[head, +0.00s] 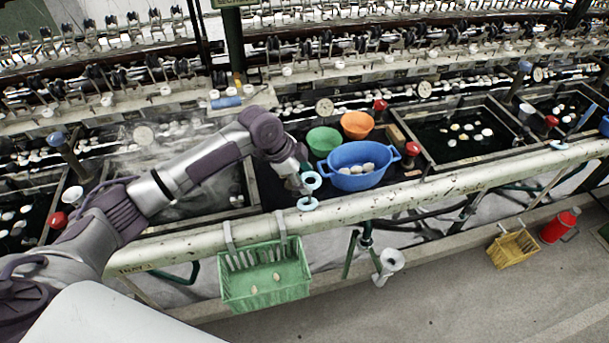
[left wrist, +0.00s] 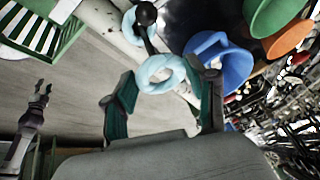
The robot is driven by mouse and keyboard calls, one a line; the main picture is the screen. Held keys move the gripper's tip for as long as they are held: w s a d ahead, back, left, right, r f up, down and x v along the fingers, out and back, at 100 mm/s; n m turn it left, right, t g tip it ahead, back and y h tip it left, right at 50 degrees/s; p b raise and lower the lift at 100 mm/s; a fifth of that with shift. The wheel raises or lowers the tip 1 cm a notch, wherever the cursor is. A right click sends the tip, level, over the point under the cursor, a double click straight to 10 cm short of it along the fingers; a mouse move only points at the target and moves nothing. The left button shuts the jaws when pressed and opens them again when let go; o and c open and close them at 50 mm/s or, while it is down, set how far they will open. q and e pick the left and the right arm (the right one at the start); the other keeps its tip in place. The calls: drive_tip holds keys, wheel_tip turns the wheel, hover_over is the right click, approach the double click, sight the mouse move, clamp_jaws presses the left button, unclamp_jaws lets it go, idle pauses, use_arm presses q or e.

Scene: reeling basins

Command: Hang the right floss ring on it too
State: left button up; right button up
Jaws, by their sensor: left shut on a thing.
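My left gripper (head: 303,177) is shut on a pale blue floss ring (head: 311,181), just above the front rail. In the left wrist view this ring (left wrist: 148,78) sits between the fingertips of my left gripper (left wrist: 165,80). A second pale blue ring (head: 307,203) is at the rail just below it. In the left wrist view this second ring (left wrist: 128,28) is around a dark-knobbed peg (left wrist: 145,14). The held ring is close to the peg; whether they touch I cannot tell. What looks like my right gripper (left wrist: 37,100) shows small at the left wrist view's edge.
A blue two-handled tub (head: 345,178), a green bowl (head: 323,140) and an orange bowl (head: 357,124) stand just behind the rail. A green basket (head: 265,290) hangs from the rail (head: 430,192). Another pale blue ring-like thing (head: 558,145) lies at the rail far right.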

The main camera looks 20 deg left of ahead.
use_arm(q)
drive_tip(key=shift+f, duration=0.15)
drive_tip(key=shift+f+b, duration=1)
drive_tip(key=shift+f, duration=1.1)
drive_tip(key=o, duration=0.8)
drive_tip(key=shift+o, duration=0.2)
drive_tip(key=v, duration=1.2)
